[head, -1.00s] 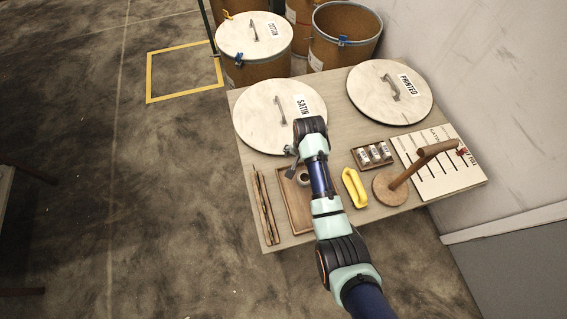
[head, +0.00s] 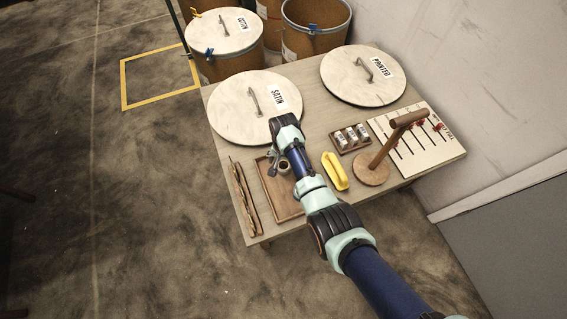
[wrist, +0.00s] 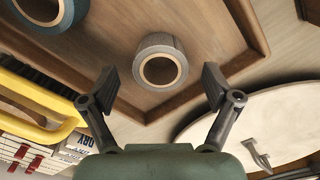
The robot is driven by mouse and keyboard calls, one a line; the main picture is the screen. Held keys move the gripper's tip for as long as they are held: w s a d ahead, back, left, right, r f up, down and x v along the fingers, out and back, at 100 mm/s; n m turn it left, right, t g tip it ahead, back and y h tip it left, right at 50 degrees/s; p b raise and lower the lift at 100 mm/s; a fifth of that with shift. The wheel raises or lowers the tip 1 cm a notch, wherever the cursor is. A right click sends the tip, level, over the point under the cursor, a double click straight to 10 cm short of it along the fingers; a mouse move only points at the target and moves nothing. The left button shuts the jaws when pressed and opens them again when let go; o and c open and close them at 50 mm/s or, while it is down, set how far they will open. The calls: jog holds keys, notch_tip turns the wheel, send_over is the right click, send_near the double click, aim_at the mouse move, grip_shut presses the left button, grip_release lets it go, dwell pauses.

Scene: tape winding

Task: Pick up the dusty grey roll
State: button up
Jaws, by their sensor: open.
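The grey roll (wrist: 161,62) of tape lies in a wooden tray (wrist: 205,25) in the wrist view, its brown core facing me. In the head view a small part of a roll (head: 284,167) shows in the tray (head: 283,203) beside my arm. My gripper (wrist: 160,84) is open in the wrist view, its two fingers on either side of and short of the grey roll, with nothing between them. In the head view my gripper (head: 271,160) is over the tray's far end, partly hidden by my wrist. A dark blue roll (wrist: 45,12) is cut off at the upper left of the wrist view.
A yellow handled tool (head: 335,171) lies right of the tray, with a wooden stand (head: 370,169) beyond it. Thin sticks (head: 243,198) lie left of the tray. Round lids marked SATIN (head: 240,108) and PRINTED (head: 350,82) lie behind. The tray's raised rim (wrist: 248,28) is near the fingers.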

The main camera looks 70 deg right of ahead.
aim_at(284, 165)
jog(key=shift+f, duration=0.7)
jog(key=shift+r, duration=0.15)
jog(key=c, duration=1.1)
notch_tip(284, 165, up, 20)
jog(key=p, duration=1.1)
